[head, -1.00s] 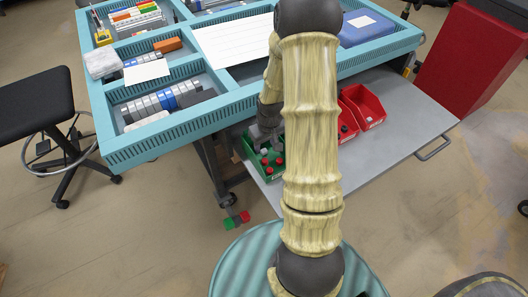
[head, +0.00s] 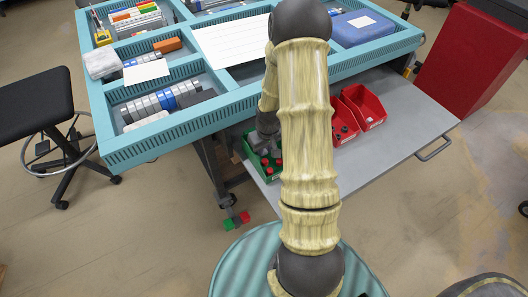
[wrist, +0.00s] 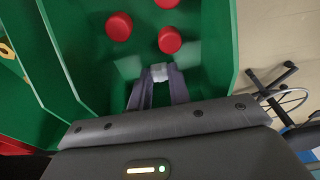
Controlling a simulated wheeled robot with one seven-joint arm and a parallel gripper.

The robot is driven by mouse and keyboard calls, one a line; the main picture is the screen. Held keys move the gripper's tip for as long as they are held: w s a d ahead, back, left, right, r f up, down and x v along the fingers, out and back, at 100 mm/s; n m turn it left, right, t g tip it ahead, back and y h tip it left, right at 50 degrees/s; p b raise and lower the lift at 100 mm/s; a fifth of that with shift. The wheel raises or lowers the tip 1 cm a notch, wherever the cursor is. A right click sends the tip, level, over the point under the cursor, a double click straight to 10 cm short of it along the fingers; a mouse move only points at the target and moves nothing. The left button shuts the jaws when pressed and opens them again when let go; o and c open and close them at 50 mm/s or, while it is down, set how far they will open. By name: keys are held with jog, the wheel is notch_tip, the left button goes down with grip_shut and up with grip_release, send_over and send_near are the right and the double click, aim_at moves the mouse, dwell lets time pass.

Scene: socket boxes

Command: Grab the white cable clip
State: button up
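The white cable clip (wrist: 159,72) shows in the wrist view as a small pale block between my fingertips. My gripper (wrist: 160,78) has its two dark fingers close together, with the clip filling the narrow gap at their tips. It is inside the green bin (wrist: 215,50), above or at the bin floor; I cannot tell which. In the head view my gripper (head: 265,142) reaches down into the green bin (head: 258,172) on the grey shelf, and the clip is not visible there.
Several red round items (wrist: 119,26) lie in the green bin near the clip. Red bins (head: 362,107) stand to the right on the grey shelf (head: 405,115). The blue tray table (head: 150,145) is above and behind. The shelf's right side is clear.

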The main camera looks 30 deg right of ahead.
aim_at(265, 151)
grip_shut()
notch_tip(265, 151, up, 10)
jog(key=p, duration=0.1)
dwell(0.7)
